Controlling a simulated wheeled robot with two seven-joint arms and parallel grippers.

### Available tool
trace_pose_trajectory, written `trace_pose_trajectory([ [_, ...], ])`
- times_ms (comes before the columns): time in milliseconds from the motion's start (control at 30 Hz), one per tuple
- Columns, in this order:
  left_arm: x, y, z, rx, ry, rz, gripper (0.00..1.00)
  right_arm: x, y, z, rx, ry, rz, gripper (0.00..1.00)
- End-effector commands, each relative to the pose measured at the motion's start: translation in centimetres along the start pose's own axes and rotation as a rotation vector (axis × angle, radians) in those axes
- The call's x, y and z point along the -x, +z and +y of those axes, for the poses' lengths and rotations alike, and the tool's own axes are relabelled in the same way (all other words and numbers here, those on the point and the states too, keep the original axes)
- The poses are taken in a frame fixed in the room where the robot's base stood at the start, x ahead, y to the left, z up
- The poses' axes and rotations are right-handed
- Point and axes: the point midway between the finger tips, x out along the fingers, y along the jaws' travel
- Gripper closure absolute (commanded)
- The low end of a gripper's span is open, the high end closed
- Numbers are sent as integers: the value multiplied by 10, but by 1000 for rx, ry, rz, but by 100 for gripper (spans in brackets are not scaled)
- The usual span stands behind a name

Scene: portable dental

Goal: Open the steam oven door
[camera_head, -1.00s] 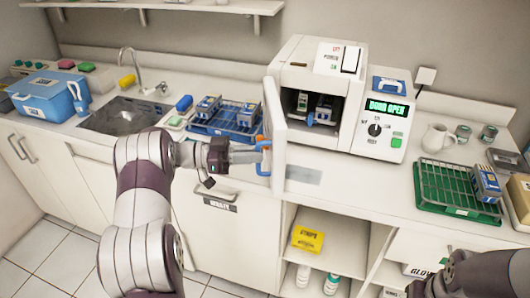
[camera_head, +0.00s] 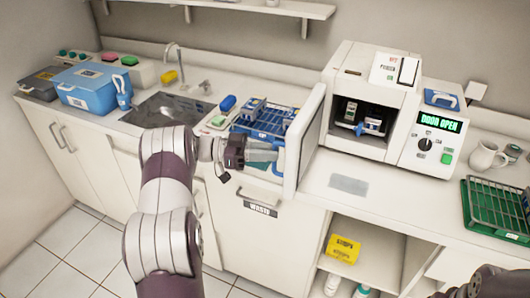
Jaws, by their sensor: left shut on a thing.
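The steam oven (camera_head: 372,95) is a white box on the counter, with the display on its control panel (camera_head: 439,122) reading "DOOR OPEN". Its door (camera_head: 308,135) stands wide open, swung out to the left of the oven and over the counter's front. Blue-wrapped packs (camera_head: 369,124) show inside the chamber. My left gripper (camera_head: 268,152) is shut on the blue door handle (camera_head: 281,158), on the door's left face; the fingers hide part of the handle. A dark part of my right gripper (camera_head: 486,284) shows at the bottom right, cut off by the frame edge.
Left of the door, a blue rack (camera_head: 268,121) holds packs beside the sink (camera_head: 167,110). A green rack (camera_head: 497,210) stands at the right. A grey pad (camera_head: 349,185) lies before the oven. An open shelf with a yellow box (camera_head: 343,249) is below.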

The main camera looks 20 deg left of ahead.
Motion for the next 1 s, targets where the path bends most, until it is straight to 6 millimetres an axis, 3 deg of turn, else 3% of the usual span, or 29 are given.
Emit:
trace_pose_trajectory([
  [200,-1,-8,-5,-19,-11,2,100,1,0,0,0,0,0,57],
  [233,-1,-8,-5,-19,-11,2,82,1,0,0,0,0,0,57],
  [300,-1,-8,-4,-18,-11,3,60,1,0,0,0,0,0,57],
  [767,1,-3,-2,-8,-8,4,60,0,0,0,0,0,0,57],
  [867,13,-2,-2,-8,-9,5,60,-4,0,0,0,0,0,57],
  [1000,50,0,-2,-10,-12,4,60,-12,2,0,0,0,0,57],
])
